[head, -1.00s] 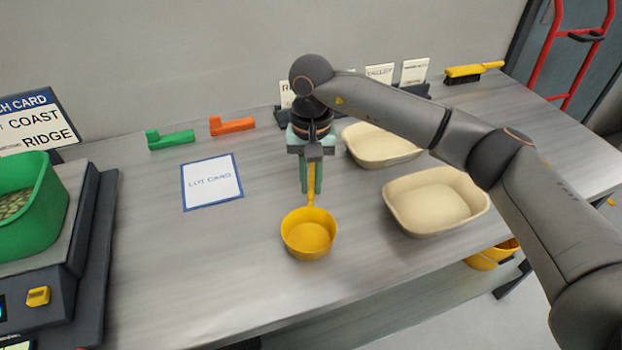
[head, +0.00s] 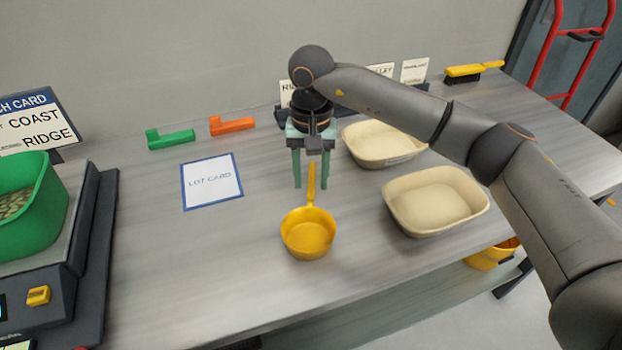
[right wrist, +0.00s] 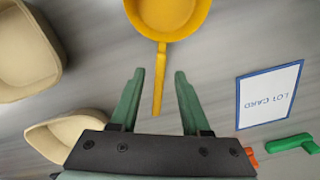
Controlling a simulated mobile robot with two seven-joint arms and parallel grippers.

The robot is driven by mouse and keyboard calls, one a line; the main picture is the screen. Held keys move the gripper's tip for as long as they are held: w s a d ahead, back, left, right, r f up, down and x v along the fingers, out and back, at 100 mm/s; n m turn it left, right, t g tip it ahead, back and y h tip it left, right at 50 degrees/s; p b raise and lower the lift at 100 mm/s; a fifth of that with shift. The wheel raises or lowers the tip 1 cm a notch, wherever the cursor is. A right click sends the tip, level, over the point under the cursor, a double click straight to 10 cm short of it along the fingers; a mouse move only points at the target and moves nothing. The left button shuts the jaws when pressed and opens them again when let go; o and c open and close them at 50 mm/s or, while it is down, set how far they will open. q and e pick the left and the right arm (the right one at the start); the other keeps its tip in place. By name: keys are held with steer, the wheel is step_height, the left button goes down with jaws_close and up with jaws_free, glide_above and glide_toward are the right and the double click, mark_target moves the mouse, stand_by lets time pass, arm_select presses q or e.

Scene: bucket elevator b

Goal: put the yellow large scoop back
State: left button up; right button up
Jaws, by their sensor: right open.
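The yellow large scoop (head: 307,238) lies on the grey table, its bowl toward the front edge and its handle pointing back toward the wall. My right gripper (head: 311,186) is open, its two green fingers on either side of the handle and apart from it. In the right wrist view the scoop (right wrist: 167,14) is at the top, and its handle runs down between the spread fingertips of the gripper (right wrist: 158,75). My left gripper is in neither view.
Two beige tubs (head: 436,202) (head: 382,143) stand to the right of the scoop. A lot card (head: 212,181) lies to its left, with green (head: 170,139) and orange (head: 232,125) objects behind. A green bin (head: 30,205) sits on a scale at far left.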

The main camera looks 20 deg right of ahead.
step_height(320, 180, up, 11)
steer(key=shift+w, duration=0.2)
stand_by(0.3)
